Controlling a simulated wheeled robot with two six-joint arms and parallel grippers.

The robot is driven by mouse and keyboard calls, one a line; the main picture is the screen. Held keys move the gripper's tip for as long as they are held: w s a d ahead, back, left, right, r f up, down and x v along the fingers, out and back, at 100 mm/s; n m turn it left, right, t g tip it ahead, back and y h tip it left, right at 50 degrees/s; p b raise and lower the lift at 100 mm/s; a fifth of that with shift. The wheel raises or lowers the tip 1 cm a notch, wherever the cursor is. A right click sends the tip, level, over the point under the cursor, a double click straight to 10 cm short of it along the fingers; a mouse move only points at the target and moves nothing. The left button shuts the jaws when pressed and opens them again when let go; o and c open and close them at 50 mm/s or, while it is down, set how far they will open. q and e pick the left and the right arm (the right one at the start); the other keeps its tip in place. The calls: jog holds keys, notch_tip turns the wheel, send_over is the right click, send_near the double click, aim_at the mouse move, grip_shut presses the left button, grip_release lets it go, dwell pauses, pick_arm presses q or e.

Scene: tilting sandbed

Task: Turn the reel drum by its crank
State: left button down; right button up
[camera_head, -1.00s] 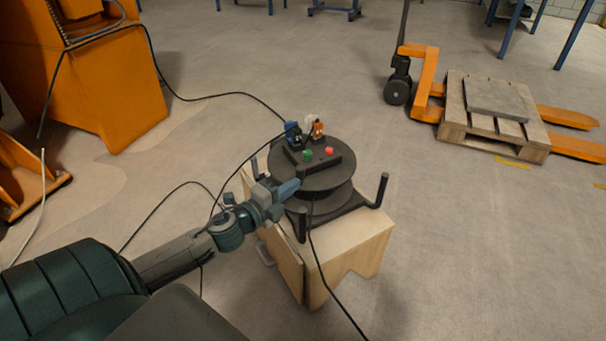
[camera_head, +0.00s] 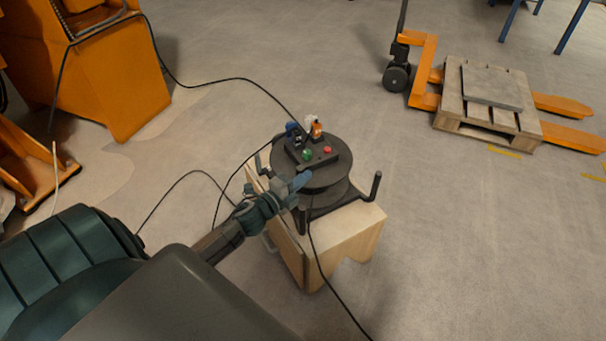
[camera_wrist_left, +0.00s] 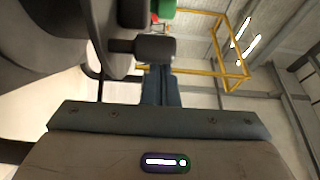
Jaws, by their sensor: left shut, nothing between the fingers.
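The black reel drum (camera_head: 338,180) stands in a dark frame with upright posts on a pale wooden box (camera_head: 340,235). On its top is a control box with a green button (camera_head: 307,154) and a red button (camera_head: 327,149). My left gripper (camera_head: 302,181) is shut and empty at the drum's near left edge. In the left wrist view, its closed blue-grey fingers (camera_wrist_left: 160,90) point toward a dark cylindrical knob (camera_wrist_left: 156,47), probably the crank handle. The knob overlaps the fingertips, so I cannot tell whether they touch. My right gripper is not in view.
A black cable (camera_head: 323,285) hangs in front of the box, and others run across the floor to the left. An orange machine (camera_head: 110,85) stands at the back left. A wooden pallet (camera_head: 482,123) sits on an orange pallet truck at the right. The floor right of the box is clear.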

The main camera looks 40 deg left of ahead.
pick_arm(q)
jog(key=shift+a, duration=0.1)
dwell(0.3)
jog(key=shift+s+a+m+h+p, duration=0.15)
jog(key=shift+a+m+h+p, duration=0.2)
jog(key=shift+h, duration=0.25)
jog(key=shift+a, duration=0.15)
